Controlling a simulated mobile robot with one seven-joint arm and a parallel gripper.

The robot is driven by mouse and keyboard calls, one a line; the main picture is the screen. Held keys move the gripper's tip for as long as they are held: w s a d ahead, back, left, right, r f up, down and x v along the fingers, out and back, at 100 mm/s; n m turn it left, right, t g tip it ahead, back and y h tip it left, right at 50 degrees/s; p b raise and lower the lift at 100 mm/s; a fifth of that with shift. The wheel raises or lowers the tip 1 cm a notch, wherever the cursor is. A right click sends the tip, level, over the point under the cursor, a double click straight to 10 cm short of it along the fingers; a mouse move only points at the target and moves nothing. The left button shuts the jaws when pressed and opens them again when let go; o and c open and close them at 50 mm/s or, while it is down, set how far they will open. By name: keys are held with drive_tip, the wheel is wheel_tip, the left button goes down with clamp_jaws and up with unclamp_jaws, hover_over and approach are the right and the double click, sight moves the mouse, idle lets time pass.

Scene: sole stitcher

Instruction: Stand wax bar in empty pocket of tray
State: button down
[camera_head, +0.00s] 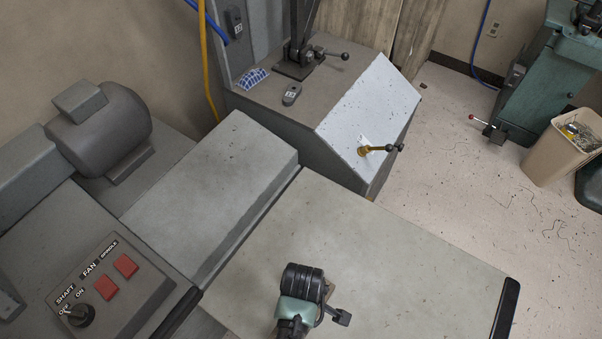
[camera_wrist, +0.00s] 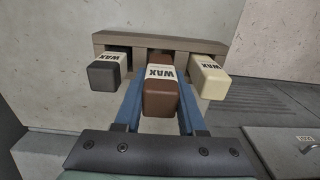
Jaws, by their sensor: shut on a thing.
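In the wrist view my gripper (camera_wrist: 160,82) has its two blue fingers shut on a brown wax bar (camera_wrist: 162,100), with its WAX label towards the tray. The taupe tray (camera_wrist: 160,40) lies just beyond. A dark grey wax bar (camera_wrist: 104,74) stands at its left and a cream wax bar (camera_wrist: 211,78) at its right. The brown bar is in line with the middle of the tray, between the other two. I cannot tell whether its far end is inside the middle pocket. In the head view my arm hides the bars and the fingers.
A bare grey worktop (camera_head: 400,260) spreads right of my arm. A control panel (camera_head: 105,285) with red buttons is at lower left, a motor (camera_head: 100,130) behind it. A grey machine with a sloped white face (camera_head: 365,115) stands at the back.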

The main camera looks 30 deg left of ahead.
drive_tip(key=shift+f+b, duration=0.3)
drive_tip(key=shift+f, duration=1.4)
drive_tip(key=shift+f, duration=0.1)
drive_tip(key=shift+c, duration=2.4)
unclamp_jaws()
wheel_tip(320, 180, up, 12)
drive_tip(key=shift+r+p, duration=0.15)
drive_tip(key=shift+p, duration=1)
